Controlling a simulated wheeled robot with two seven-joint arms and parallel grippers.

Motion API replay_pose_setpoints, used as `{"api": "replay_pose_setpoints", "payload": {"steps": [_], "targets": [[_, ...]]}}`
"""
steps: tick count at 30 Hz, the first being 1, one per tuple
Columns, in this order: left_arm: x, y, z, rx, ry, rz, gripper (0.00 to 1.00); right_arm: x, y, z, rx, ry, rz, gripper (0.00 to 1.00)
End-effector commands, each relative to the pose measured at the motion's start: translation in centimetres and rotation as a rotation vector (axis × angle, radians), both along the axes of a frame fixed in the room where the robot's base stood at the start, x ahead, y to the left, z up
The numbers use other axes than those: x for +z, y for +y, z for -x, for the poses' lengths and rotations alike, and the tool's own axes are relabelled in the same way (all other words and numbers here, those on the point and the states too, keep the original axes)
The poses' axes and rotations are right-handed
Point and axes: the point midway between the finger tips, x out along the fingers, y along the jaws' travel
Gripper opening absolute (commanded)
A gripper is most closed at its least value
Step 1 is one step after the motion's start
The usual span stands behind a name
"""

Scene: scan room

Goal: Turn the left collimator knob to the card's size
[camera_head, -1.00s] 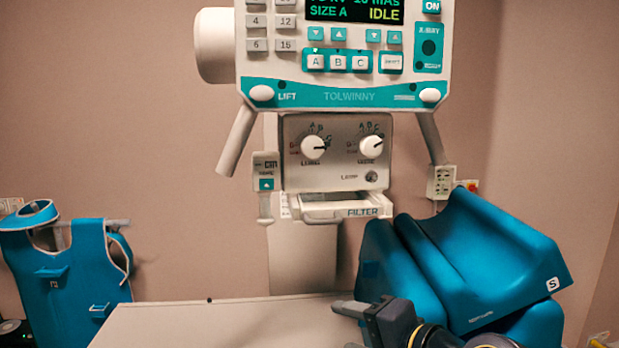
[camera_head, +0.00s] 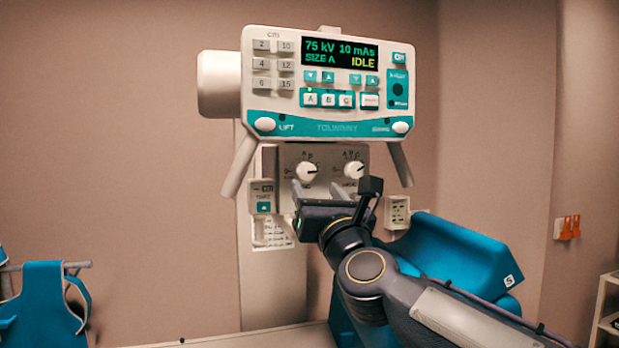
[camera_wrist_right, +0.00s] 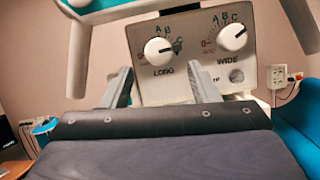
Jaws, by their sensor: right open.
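The left collimator knob (camera_head: 307,171), a round white dial marked LONG, is on the grey panel (camera_wrist_right: 190,84) under the console. In the right wrist view the left knob (camera_wrist_right: 157,51) has its dark pointer turned to the right, near C. The right knob (camera_head: 354,170), marked WIDE, points up-right towards C in the wrist view (camera_wrist_right: 232,37). My right gripper (camera_head: 335,190) is open and empty in front of the panel, just below the knobs. In the wrist view its fingers (camera_wrist_right: 162,82) stand apart below the left knob. I cannot identify the card. My left gripper is out of view.
The console (camera_head: 325,85) above shows 75 kV, 10 mAs, SIZE A, IDLE. A small caliper-like device (camera_head: 263,196) hangs left of the panel, and a socket box (camera_head: 397,212) is to its right.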

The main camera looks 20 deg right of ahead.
Motion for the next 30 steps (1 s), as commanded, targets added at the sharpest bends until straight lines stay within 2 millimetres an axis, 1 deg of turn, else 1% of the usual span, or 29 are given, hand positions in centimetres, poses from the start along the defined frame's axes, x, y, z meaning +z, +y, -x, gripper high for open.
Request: {"api": "replay_pose_setpoints", "payload": {"steps": [1, 3, 9, 13, 21, 23, 30], "targets": [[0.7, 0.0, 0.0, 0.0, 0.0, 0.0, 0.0, 0.6, 0.1, -1.0, 0.0, 0.003, 0.002, 0.55], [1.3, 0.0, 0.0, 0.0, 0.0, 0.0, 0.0, 1.1, 0.1, -2.1, -0.002, 0.002, 0.003, 0.55], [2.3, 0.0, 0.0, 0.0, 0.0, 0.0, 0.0, 2.1, 0.1, -4.5, -0.001, 0.002, 0.003, 0.55], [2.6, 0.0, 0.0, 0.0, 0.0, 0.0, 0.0, 2.3, 0.1, -5.3, -0.001, 0.001, 0.006, 0.55], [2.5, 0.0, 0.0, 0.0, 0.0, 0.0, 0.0, 2.2, 0.1, -5.4, -0.001, 0.001, 0.005, 0.55], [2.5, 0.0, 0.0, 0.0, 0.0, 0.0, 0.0, 2.2, 0.1, -5.4, -0.001, 0.001, 0.005, 0.48], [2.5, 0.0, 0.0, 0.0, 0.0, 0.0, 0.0, 2.2, 0.2, -5.4, 0.0, 0.001, 0.005, 0.17]]}}
